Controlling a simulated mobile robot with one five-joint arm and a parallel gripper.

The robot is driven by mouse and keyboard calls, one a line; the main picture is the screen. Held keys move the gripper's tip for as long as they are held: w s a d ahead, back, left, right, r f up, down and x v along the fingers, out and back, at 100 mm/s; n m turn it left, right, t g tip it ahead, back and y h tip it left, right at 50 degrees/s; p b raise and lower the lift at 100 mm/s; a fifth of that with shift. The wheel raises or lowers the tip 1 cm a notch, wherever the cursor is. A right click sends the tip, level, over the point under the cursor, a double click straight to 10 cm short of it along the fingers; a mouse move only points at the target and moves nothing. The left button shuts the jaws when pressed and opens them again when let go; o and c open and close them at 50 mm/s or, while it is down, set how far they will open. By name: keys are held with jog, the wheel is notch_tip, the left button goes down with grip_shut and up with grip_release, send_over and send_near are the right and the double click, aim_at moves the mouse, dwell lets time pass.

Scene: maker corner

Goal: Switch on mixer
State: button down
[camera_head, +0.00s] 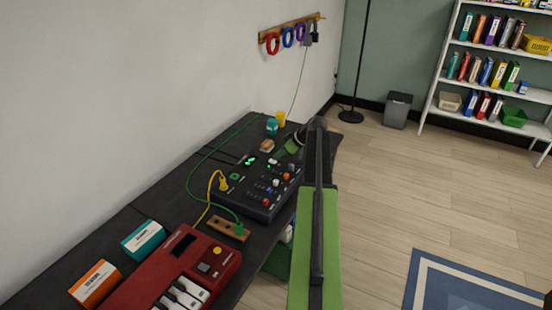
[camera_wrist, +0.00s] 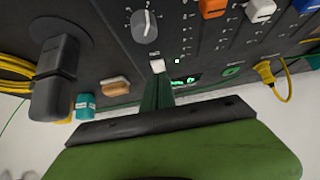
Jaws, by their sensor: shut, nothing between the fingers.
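The mixer (camera_head: 258,196) is a black console with knobs and coloured sliders on the dark bench. Green lights (camera_head: 250,160) glow near its far end, and in the wrist view a green display (camera_wrist: 185,80) and a small green light (camera_wrist: 177,61) are lit. My gripper (camera_head: 293,146) is at the mixer's far right corner in the head view. In the wrist view my shut gripper (camera_wrist: 157,84) has its narrow dark green tip just below a small white button (camera_wrist: 157,66). I cannot tell whether they touch. A large grey knob (camera_wrist: 144,27) is beyond the button.
A red keyboard (camera_head: 185,268), a wooden block (camera_head: 227,228) with a green plug, and orange (camera_head: 95,284) and teal (camera_head: 144,240) boxes are nearer on the bench. A yellow plug (camera_wrist: 266,71) with its cable is at the mixer. A dark cylinder (camera_wrist: 56,80) stands left. Open floor lies right.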

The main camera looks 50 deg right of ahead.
aim_at(280, 165)
jog(key=p+v, duration=0.9)
jog(key=v, duration=0.4)
jog(key=shift+w, duration=0.1)
